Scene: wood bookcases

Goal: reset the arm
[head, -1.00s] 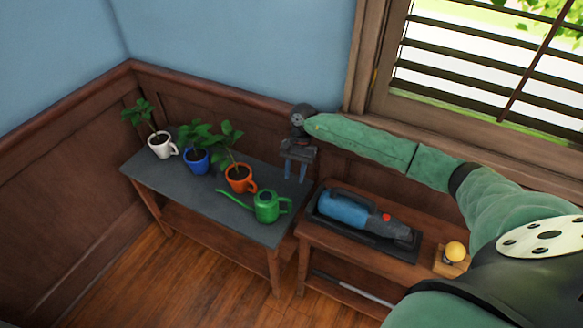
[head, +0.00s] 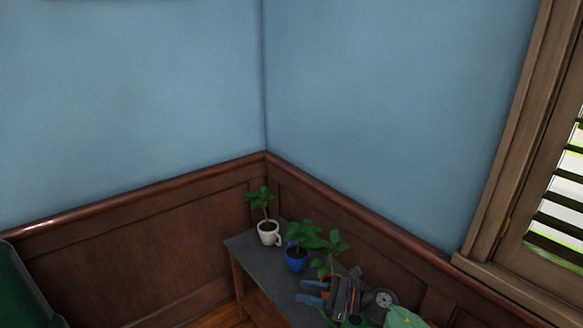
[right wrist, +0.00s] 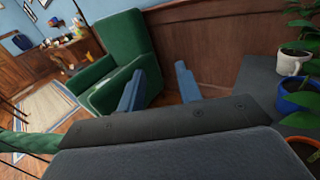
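My right gripper (head: 305,292) is in the lower part of the head view, in front of the plant table, with its blue fingers pointing left. In the right wrist view its two fingers (right wrist: 158,72) stand apart with nothing between them. The gripper covers part of the orange pot (head: 325,276) and most of the green watering can. Part of my green right arm (head: 404,317) shows at the bottom edge. My left gripper is not in view.
A dark-topped table (head: 243,246) holds a white mug plant (head: 268,234) and a blue pot plant (head: 296,261) beside the gripper. A green armchair (right wrist: 125,50) and a rug (right wrist: 38,92) show in the wrist view. A shuttered window (head: 560,215) is at right.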

